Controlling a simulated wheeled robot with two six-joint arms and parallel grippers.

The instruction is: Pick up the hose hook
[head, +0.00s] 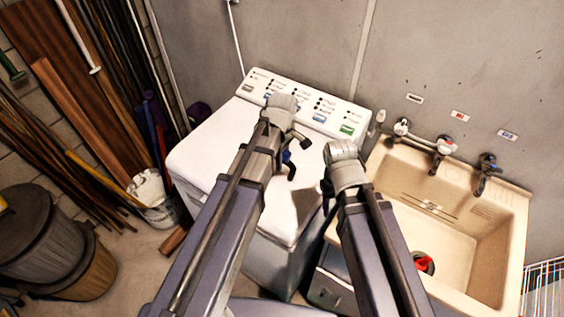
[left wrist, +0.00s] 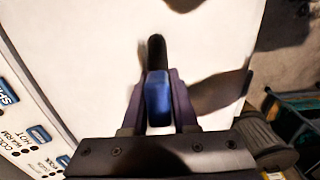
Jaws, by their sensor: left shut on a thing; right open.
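The hose hook is a small blue piece with a black rounded end. In the left wrist view the hook (left wrist: 157,98) sits between the two fingers of my left gripper (left wrist: 158,100), which is shut on it. In the head view my left gripper (head: 288,158) is over the white washer top, and the dark hook (head: 291,172) shows just below it, partly hidden by the arm. A shadow lies apart from the hook on the white surface. My right gripper (head: 327,188) is at the washer's right edge, near the sink, empty; its fingers are mostly hidden by its wrist.
The washer (head: 215,150) has a control panel (head: 330,112) along its back. A white bucket (head: 160,213), bins (head: 90,268) and leaning boards (head: 70,110) are at the left.

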